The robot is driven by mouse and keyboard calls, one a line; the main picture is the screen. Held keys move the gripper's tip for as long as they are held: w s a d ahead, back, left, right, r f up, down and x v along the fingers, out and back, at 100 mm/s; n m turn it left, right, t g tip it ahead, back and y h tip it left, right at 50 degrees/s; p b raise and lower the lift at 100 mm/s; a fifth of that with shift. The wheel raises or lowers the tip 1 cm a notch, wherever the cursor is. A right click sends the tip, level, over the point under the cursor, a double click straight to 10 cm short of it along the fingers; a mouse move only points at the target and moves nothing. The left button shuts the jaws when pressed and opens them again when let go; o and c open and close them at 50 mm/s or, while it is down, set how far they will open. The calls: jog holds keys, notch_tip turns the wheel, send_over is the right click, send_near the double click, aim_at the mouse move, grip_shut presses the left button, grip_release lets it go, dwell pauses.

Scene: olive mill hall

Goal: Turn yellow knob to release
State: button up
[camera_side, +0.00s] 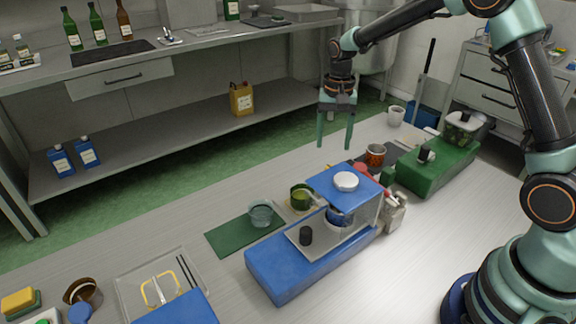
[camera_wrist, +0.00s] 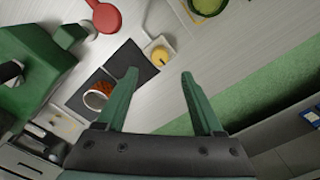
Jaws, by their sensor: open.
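I cannot make out a yellow knob in either view. In the side view a blue device (camera_side: 290,270) stands mid-table, with a pale round knob (camera_side: 346,181) on its raised top and a black knob (camera_side: 306,236) on its metal plate. A green device (camera_side: 440,170) behind it to the right carries a black knob (camera_side: 425,154); the green device also shows at the left of the wrist view (camera_wrist: 35,85). My gripper (camera_side: 334,146) hangs fingers down, open and empty, above the table's far side. Its two fingers also show in the wrist view (camera_wrist: 158,76), apart.
A reddish cup (camera_side: 375,154) stands near the gripper. A glass bowl (camera_side: 261,212) and green cup (camera_side: 301,196) stand left of the blue device. A red-headed tool (camera_wrist: 104,16) and yellow-filled dish (camera_wrist: 160,52) show in the wrist view.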

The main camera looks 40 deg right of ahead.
notch_tip(320, 180, down, 8)
jog(key=shift+r, duration=0.1)
dwell(0.4)
grip_shut()
